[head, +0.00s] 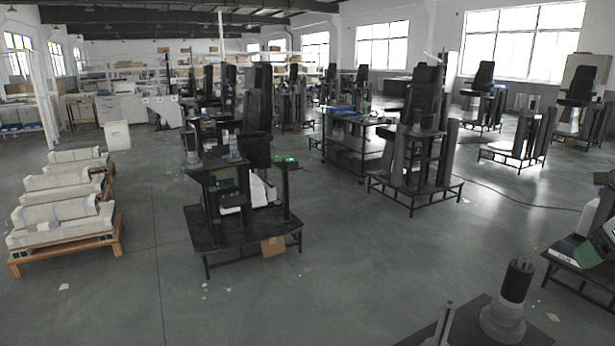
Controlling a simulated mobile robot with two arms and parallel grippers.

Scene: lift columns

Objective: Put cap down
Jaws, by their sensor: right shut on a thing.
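I cannot make out a cap anywhere in the head view. Neither my left nor my right gripper can be made out. A dark upright cylinder (516,281) with a small knob on top and a wide grey base stands on a dark flat surface (462,325) at the bottom right. A thin light post (444,322) rises to its left, cut off by the lower picture edge. I cannot tell whether any part of these is a cap.
A dark workstation (240,238) stands left of centre, with a cardboard piece (273,246) at its base. Pale blocks (62,212) lie on a wooden pallet (66,250) at left. Another workstation (418,185) stands behind. The grey floor (370,265) between is mostly clear.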

